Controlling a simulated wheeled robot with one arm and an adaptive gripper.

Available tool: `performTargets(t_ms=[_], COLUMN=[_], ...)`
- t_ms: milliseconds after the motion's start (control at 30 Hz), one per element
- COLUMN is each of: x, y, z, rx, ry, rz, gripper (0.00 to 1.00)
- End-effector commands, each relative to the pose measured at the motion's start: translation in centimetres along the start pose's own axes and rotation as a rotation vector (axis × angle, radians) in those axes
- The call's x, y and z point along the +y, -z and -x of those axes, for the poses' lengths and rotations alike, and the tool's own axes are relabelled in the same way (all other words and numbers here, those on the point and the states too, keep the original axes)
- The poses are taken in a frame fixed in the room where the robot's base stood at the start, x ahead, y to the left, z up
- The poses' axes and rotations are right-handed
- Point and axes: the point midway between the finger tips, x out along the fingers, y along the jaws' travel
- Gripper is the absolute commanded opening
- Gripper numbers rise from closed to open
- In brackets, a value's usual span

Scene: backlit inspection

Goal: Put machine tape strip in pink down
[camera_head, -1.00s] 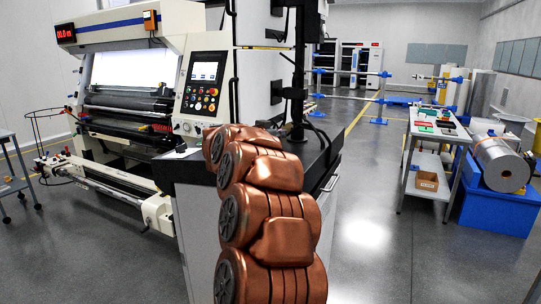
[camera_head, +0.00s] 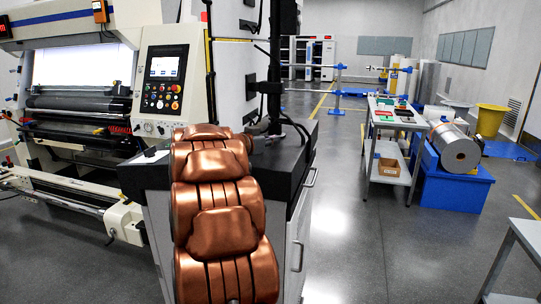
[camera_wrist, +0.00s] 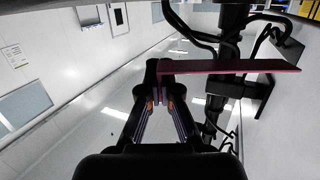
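In the wrist view, a long, thin dark-pink strip (camera_wrist: 235,66) runs level from my gripper's fingertips toward the right. My gripper (camera_wrist: 165,72) is shut on the strip near its left end, and the rest sticks out to the right. In the head view my copper-coloured arm reaches forward in front of the dark-topped cabinet. My gripper and the strip cannot be made out there.
A dark-topped cabinet (camera_head: 284,168) stands just ahead, beside the machine with a control panel (camera_head: 162,79). At right are a worktable with small coloured items (camera_head: 391,178), a blue pallet box (camera_head: 452,188) bearing a metal roll, and a yellow bin (camera_head: 490,120). Open floor lies between.

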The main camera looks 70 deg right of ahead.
Motion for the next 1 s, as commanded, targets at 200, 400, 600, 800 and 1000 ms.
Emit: performTargets(t_ms=[200, 400, 600, 800, 1000], x=[0.1, 0.1, 0.1, 0.1, 0.2], y=[-1.9, -4.1, -4.6, -4.7, -4.9], z=[-0.4, -0.7, -0.8, -0.9, -0.9], rx=[0.0, 0.001, 0.0, 0.0, 0.0], ry=[-0.001, 0.001, 0.0, 0.0, -0.001], rz=[0.004, 0.001, -0.003, -0.002, -0.001], gripper=[0.0, 0.0, 0.0, 0.0, 0.09])
